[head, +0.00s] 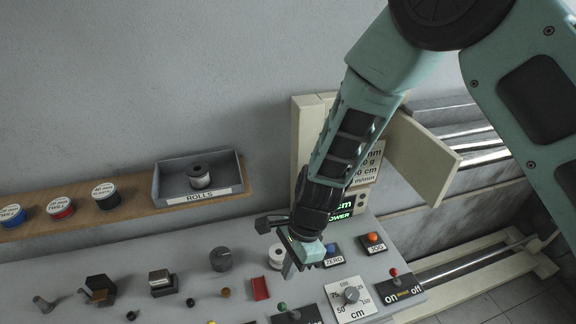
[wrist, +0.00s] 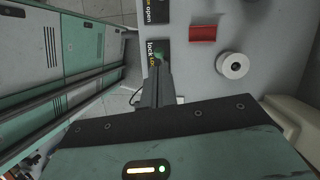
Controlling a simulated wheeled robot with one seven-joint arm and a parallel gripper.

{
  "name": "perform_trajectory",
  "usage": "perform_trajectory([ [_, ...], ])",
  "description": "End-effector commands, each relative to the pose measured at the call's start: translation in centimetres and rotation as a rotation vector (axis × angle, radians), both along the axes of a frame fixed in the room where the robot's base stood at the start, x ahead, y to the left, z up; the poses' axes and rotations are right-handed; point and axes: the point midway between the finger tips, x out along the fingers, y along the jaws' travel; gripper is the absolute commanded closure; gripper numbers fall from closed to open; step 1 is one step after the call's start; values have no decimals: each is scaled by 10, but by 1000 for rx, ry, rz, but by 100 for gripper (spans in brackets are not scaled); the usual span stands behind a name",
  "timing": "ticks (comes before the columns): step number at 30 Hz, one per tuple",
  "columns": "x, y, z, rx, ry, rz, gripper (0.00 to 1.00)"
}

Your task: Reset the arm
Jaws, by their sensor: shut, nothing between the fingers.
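My arm reaches down from the upper right in the head view, bent at the elbow, over a grey control panel (head: 200,305). My gripper (head: 288,274) is shut and empty, pointing down over the panel beside a white roll. In the wrist view the shut fingers (wrist: 157,68) point at a green knob (wrist: 157,56) on a plate lettered "lock"; I cannot tell whether they touch it. The green knob also shows in the head view (head: 282,306), below the fingertips. The white roll (wrist: 232,65) and a red block (wrist: 202,33) lie to the right in the wrist view.
The panel bears a dial (head: 351,295), an on/off switch (head: 394,273), an orange JOG button (head: 373,238) and several small parts. A ROLLS tray (head: 198,192) and spools stand on a wooden shelf (head: 135,205). A beige flap (head: 425,160) stands open behind my forearm.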

Motion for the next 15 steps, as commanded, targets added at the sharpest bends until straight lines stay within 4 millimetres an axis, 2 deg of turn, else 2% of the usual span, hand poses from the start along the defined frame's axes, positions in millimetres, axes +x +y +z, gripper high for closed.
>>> perform_trajectory([
  [4,-1,0,2,11,-10,34,100],
  [7,-7,-2,10,45,-43,147,100],
  [11,-23,-11,27,108,-127,416,100],
  [15,-50,-33,43,152,-233,761,100],
])
